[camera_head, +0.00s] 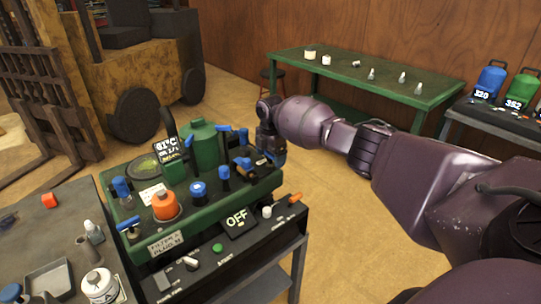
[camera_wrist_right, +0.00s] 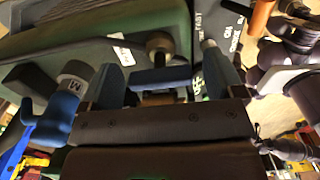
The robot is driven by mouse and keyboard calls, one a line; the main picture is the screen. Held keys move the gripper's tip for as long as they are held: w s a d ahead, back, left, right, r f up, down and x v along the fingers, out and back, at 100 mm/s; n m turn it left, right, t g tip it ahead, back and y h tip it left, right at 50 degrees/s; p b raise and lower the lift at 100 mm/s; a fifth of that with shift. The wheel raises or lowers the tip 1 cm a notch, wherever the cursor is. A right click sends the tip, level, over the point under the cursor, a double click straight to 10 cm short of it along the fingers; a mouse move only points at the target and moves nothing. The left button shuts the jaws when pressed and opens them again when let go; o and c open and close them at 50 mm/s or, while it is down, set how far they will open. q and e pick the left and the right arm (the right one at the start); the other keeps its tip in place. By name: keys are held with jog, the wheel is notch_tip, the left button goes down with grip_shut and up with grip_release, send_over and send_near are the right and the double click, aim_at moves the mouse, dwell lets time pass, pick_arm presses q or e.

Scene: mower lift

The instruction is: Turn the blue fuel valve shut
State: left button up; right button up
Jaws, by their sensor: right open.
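In the right wrist view a blue bar-shaped handle (camera_wrist_right: 160,77) sits on a round metal stem at the side of the green machine. It looks like the fuel valve. My right gripper (camera_wrist_right: 165,85) is open, with one finger on each side of this handle; I cannot tell whether they touch it. In the head view my right gripper (camera_head: 272,150) is at the right end of the green machine (camera_head: 150,236), and the handle is not clearly seen there. My left gripper is not in view.
The machine top carries other blue-capped parts, such as a blue knob (camera_head: 198,188), and an orange cap (camera_head: 165,204). A black panel reads OFF (camera_head: 237,218). A grey bench (camera_head: 35,235) stands at left, a green table (camera_head: 425,97) behind. Floor between is clear.

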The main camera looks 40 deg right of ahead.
jog(key=c, duration=0.9)
